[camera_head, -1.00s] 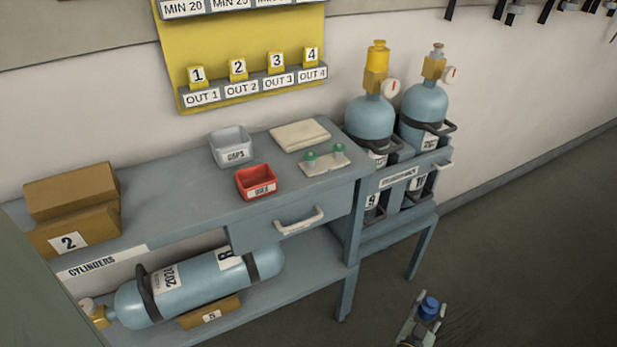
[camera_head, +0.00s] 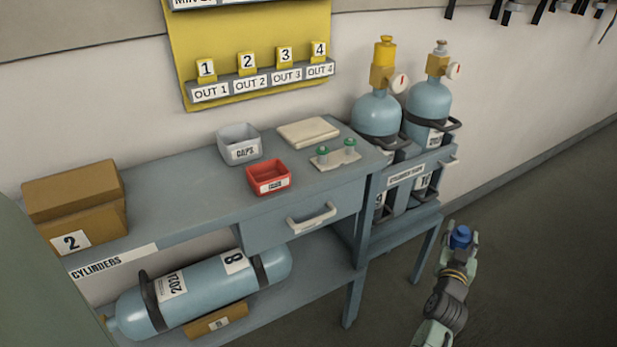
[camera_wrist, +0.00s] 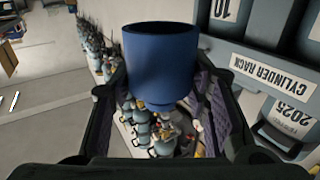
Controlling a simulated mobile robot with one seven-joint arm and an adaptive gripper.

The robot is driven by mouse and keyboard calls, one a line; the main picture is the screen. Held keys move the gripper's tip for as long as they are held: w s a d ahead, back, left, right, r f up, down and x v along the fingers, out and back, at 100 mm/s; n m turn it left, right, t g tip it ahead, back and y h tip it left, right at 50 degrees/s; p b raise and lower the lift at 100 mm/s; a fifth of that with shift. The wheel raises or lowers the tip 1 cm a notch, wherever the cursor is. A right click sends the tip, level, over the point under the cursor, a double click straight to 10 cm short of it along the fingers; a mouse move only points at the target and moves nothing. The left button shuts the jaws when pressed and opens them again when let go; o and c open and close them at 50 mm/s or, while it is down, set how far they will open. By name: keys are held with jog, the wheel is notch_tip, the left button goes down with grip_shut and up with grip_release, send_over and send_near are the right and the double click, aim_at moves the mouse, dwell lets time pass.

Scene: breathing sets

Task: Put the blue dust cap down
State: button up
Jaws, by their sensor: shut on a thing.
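The blue dust cap (camera_head: 460,237) is between the fingers of my gripper (camera_head: 459,240), in front of the cylinder rack and to the right of the bench. In the wrist view the cap (camera_wrist: 161,65) is a blue cup-like cylinder, with my gripper (camera_wrist: 165,90) shut on it. The cap is in the air, apart from the bench. A grey bin marked CAPS (camera_head: 240,145) stands on the bench (camera_head: 190,185). I cannot see into its bottom clearly.
A red tray (camera_head: 269,178), a small plate with green-topped pieces (camera_head: 336,160) and a beige pad (camera_head: 308,132) share the bench top. Two upright cylinders stand in the cylinder rack (camera_head: 408,180). A cardboard box (camera_head: 75,205) sits at the left. The bench top's left middle is clear.

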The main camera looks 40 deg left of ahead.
jog(key=a+r, duration=0.1)
jog(key=r, duration=0.1)
jog(key=r+n+y+b, duration=0.1)
jog(key=r, duration=0.1)
jog(key=w+a+r+y, duration=0.1)
jog(key=r, duration=0.1)
jog(key=shift+a+r, duration=0.3)
jog(key=s+a+r+n+g+y+b, duration=0.2)
jog(key=s+a+r+n+y, duration=0.15)
jog(key=r, duration=0.55)
jog(key=s+a+r+n+g+y+b, duration=0.25)
jog(key=a+r, duration=0.25)
jog(key=r, duration=0.4)
jog(key=s+a+r+n+g+y+b, duration=0.2)
jog(key=s, duration=0.7)
jog(key=s+a+r+n+g+y+b, duration=0.1)
jog(key=s+a+r+g+y+b, duration=0.15)
jog(key=s, duration=0.65)
jog(key=s+a+r+n+g+y+b, duration=0.1)
jog(key=s+a+r+n+g+y, duration=0.15)
jog(key=s, duration=0.65)
jog(key=shift+m+h, duration=0.25)
jog(key=shift+h, duration=0.25)
jog(key=p+x, duration=0.5)
jog(key=p, duration=0.7)
jog(key=shift+w+a+f+p, duration=0.1)
jog(key=shift+w+p, duration=0.15)
jog(key=shift+p, duration=0.05)
